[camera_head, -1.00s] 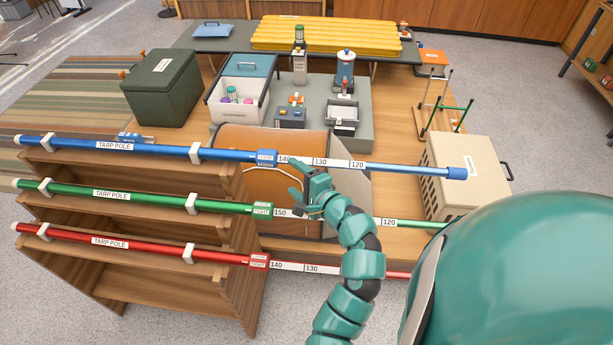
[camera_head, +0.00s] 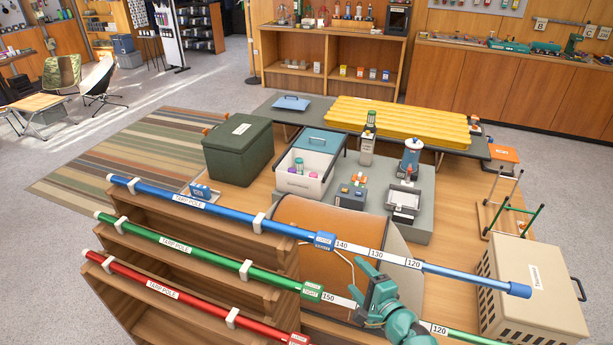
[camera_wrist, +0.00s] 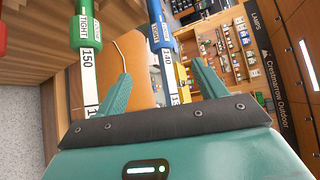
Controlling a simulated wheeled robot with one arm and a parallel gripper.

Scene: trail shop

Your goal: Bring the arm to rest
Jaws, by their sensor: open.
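My gripper (camera_head: 360,277) is open and empty, near the scale section of the green tarp pole (camera_head: 190,254). In the wrist view its two fingers (camera_wrist: 163,76) are spread wide with nothing held between them. The blue tarp pole (camera_head: 220,207) lies beyond the gripper, and the red tarp pole (camera_head: 190,297) is at lower left. The wrist view also shows the green pole's "TIGHT" collar and 150 mark left of the fingers, and the blue pole passing behind the gap. Whether the gripper touches a pole, I cannot tell. Most of my arm is out of the head view.
The poles rest on a wooden stepped rack (camera_head: 165,235) and extend to the right. Behind are a brown leather-like roll (camera_head: 320,222), a dark green box (camera_head: 238,152), a white bin (camera_head: 303,183) and yellow pads (camera_head: 395,122). A beige crate (camera_head: 530,300) stands at right.

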